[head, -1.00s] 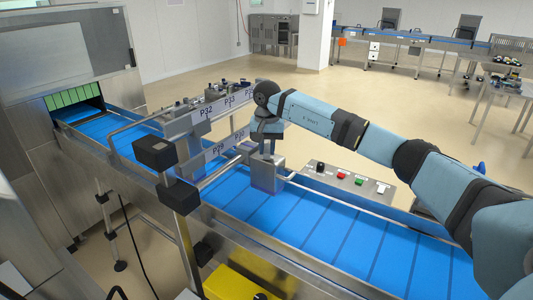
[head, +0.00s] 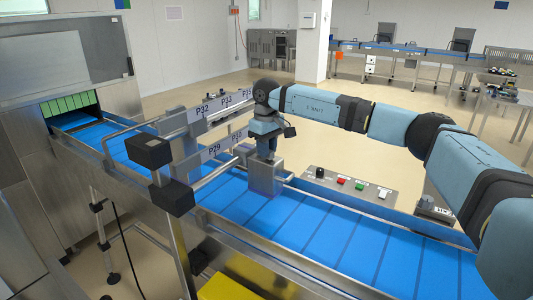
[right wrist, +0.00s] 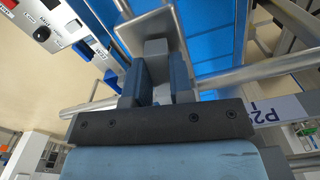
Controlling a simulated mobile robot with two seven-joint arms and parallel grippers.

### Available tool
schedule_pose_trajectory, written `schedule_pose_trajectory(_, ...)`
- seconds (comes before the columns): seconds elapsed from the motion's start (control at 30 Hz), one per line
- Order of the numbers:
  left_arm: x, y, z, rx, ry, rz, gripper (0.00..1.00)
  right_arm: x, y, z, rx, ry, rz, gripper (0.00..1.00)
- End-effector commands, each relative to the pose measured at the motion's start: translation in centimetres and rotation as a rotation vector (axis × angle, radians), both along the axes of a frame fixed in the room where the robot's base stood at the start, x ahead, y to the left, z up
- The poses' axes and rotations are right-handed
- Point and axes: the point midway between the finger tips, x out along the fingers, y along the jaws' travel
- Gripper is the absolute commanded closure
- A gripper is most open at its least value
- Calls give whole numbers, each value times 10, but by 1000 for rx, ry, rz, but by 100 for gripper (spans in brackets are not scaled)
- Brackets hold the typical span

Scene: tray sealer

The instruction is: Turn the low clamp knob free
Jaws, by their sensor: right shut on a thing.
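My right gripper (head: 267,156) points down at the steel clamp block (head: 265,178) beside the low rail, over the blue belt. In the right wrist view its two blue-grey fingers (right wrist: 159,84) are shut on a grey knob (right wrist: 154,52), the low clamp knob as far as I can tell. In the head view the gripper and wrist hide the knob. How far the knob is turned cannot be told. The steel clamp block also shows beyond the fingers in the right wrist view (right wrist: 146,24). My left gripper is not in view.
The blue conveyor belt (head: 330,235) runs from the green-curtained tunnel (head: 70,106) to the lower right. Labelled rails (head: 215,149) and black end blocks (head: 148,150) stand left of the gripper. A button panel (head: 350,183) lies to the right, behind the belt.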

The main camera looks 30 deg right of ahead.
Motion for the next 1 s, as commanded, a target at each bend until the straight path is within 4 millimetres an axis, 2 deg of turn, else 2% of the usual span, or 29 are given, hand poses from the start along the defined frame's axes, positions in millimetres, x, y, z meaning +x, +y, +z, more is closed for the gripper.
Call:
schedule_pose_trajectory(0.03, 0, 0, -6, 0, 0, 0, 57, 0, -1, -1, -2, -4, 22, 100)
schedule_pose_trajectory(0.3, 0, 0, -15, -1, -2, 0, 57, 0, -1, 0, -1, -3, 103, 100)
schedule_pose_trajectory(0.87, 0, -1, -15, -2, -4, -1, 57, -1, -1, 0, 0, 0, 126, 100)
schedule_pose_trajectory(0.9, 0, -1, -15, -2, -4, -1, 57, -1, -1, 0, 0, 1, 126, 72)
schedule_pose_trajectory(1.0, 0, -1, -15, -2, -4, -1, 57, -1, -1, 0, 0, 0, 126, 53)
